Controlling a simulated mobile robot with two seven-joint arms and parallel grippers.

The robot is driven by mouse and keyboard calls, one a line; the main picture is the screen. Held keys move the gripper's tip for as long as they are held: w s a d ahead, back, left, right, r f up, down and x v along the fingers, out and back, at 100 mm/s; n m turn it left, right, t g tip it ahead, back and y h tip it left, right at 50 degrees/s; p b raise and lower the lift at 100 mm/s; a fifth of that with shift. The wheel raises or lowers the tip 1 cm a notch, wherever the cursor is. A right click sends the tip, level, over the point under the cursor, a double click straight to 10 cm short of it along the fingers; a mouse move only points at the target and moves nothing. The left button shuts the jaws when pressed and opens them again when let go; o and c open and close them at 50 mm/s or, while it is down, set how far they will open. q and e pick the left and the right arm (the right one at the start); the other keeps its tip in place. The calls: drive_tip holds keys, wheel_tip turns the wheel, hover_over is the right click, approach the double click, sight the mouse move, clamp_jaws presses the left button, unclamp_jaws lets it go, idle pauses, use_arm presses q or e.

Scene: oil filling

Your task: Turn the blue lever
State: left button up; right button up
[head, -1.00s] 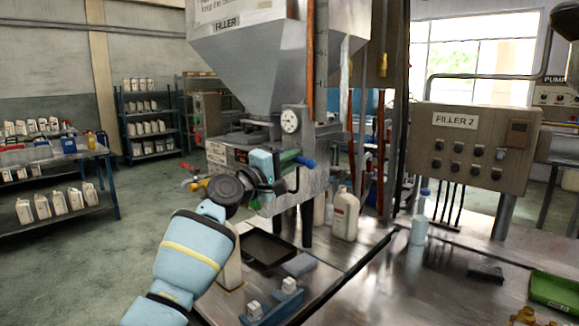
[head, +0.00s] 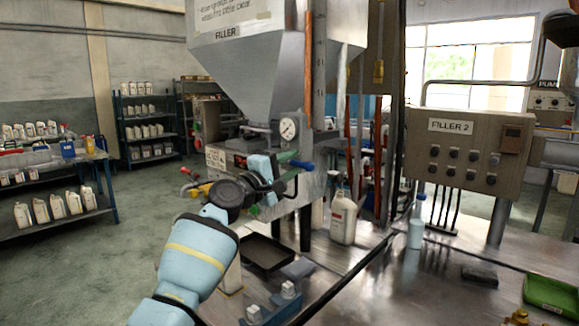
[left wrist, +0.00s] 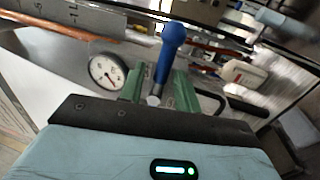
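The blue lever (head: 303,164) is on the filler machine, just right of my left gripper (head: 287,173) in the head view. In the left wrist view the blue lever (left wrist: 168,52) has a round knob and a metal base end. My left gripper (left wrist: 158,92) has its two green fingers apart, one on each side of the lever's lower part. Small gaps show between the lever and both fingers, so they do not look closed on it. My right gripper is in neither view.
A round gauge (head: 288,129) sits close above the gripper. A black tray (head: 267,252) lies below. A white jug (head: 343,217) and a clear bottle (head: 417,226) stand on the metal table to the right. The FILLER 2 panel (head: 466,150) stands further right.

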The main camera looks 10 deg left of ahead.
use_arm(q)
drive_tip(key=shift+s+a, duration=0.25)
drive_tip(key=shift+s, duration=0.2)
drive_tip(key=p+v, duration=0.2)
drive_tip(key=v, duration=0.5)
drive_tip(key=shift+w+f, duration=0.1)
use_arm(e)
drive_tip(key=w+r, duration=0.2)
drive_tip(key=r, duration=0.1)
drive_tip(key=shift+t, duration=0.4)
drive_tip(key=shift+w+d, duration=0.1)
